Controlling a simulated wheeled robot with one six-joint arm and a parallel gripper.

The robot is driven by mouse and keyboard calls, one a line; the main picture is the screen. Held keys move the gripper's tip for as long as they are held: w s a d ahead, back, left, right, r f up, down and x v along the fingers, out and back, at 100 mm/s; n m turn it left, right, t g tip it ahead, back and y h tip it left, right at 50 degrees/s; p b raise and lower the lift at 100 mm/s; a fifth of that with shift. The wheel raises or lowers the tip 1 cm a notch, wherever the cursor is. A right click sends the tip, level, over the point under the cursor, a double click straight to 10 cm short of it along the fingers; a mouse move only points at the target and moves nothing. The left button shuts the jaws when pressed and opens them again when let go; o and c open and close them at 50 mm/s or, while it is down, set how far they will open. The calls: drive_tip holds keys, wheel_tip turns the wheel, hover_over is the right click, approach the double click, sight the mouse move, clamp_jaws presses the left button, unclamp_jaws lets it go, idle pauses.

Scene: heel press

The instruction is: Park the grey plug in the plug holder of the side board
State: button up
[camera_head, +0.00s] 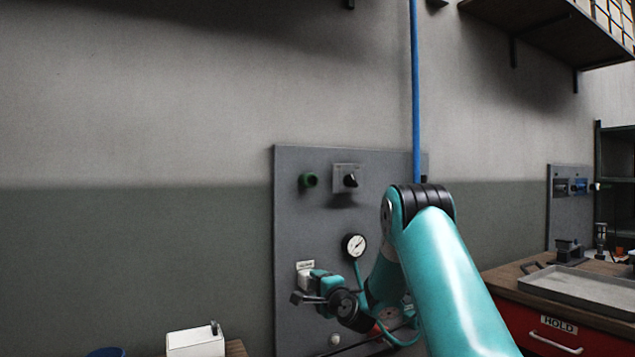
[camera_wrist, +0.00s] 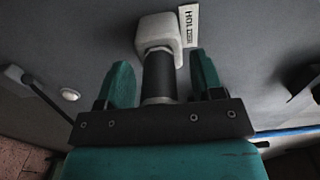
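The plug (camera_wrist: 158,79), a dark grey cylinder with a paler ring at its near end, stands between my fingers in the wrist view. Its far end meets a pale block, which looks like the plug holder (camera_wrist: 161,33), beside a white label starting "HOL". How deep it sits inside cannot be seen. My gripper (camera_wrist: 163,75) is open around the plug, with a gap on each side. In the head view my gripper (camera_head: 313,290) is at the lower left of the grey side board (camera_head: 320,215), just below a small white label. The plug cannot be made out there.
The board carries a green knob (camera_head: 308,180), a black switch (camera_head: 349,180) and a gauge (camera_head: 354,245) with a teal hose. A red "HOLD" drawer bench (camera_head: 560,330) with a tray (camera_head: 585,288) stands right. A white box (camera_head: 195,343) is at lower left.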

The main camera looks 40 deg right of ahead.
drive_tip(key=shift+s, duration=0.1)
drive_tip(key=b+v, duration=0.8)
drive_tip(key=v, duration=0.9)
drive_tip(key=shift+s, duration=0.15)
